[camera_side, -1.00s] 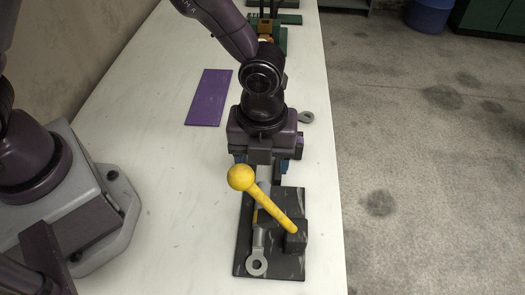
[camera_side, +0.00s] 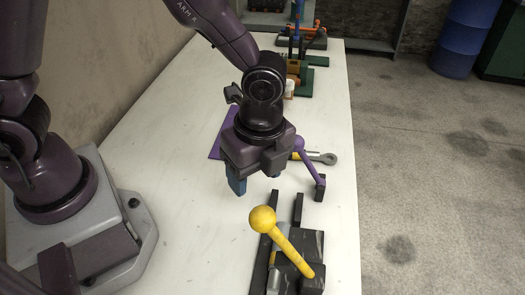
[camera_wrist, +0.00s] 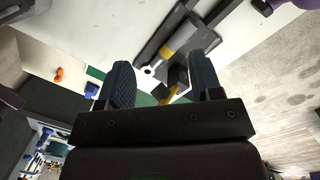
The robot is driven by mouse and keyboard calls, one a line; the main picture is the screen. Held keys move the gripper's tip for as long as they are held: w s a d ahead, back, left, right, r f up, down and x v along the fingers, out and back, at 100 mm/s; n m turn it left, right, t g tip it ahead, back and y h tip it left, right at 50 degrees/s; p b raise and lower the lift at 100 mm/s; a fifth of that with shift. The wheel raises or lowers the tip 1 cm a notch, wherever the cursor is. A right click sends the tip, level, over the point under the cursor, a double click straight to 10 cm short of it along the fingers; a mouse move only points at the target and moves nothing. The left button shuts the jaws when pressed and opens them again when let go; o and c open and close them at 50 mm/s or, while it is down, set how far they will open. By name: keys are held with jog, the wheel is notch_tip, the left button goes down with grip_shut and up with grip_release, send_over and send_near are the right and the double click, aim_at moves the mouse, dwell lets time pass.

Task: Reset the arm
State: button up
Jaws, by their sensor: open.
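My gripper (camera_side: 236,183) is in the middle of the side view, above the white table and behind the yellow-handled clamp. The clamp's yellow lever (camera_side: 282,240), with a ball end, leans over a dark base (camera_side: 313,243). A grey bar (camera_side: 274,281) lies at this base, cut off by the frame's bottom edge.
A grey ring-ended tool (camera_side: 326,158) and a purple lever (camera_side: 310,166) are right of my wrist. A purple plate (camera_side: 216,143) lies behind it. Green and orange fixtures (camera_side: 301,62) stand at the far end. The table's left front (camera_side: 195,245) is clear.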

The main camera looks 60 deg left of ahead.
jog(key=s+a+r+n+t, duration=0.3)
jog(key=s+a+r+n, duration=0.1)
jog(key=a+r+n, duration=0.4)
jog(key=s+a+r+n+t, duration=0.3)
jog(key=s+a+r+n, duration=0.1)
jog(key=a+r+n, duration=0.3)
notch_tip(320, 180, up, 4)
jog(key=n, duration=0.2)
jog(key=shift+s+a+f+n+h, duration=0.25)
jog(key=shift+a+n+h, duration=0.1)
jog(key=shift+n+h, duration=0.05)
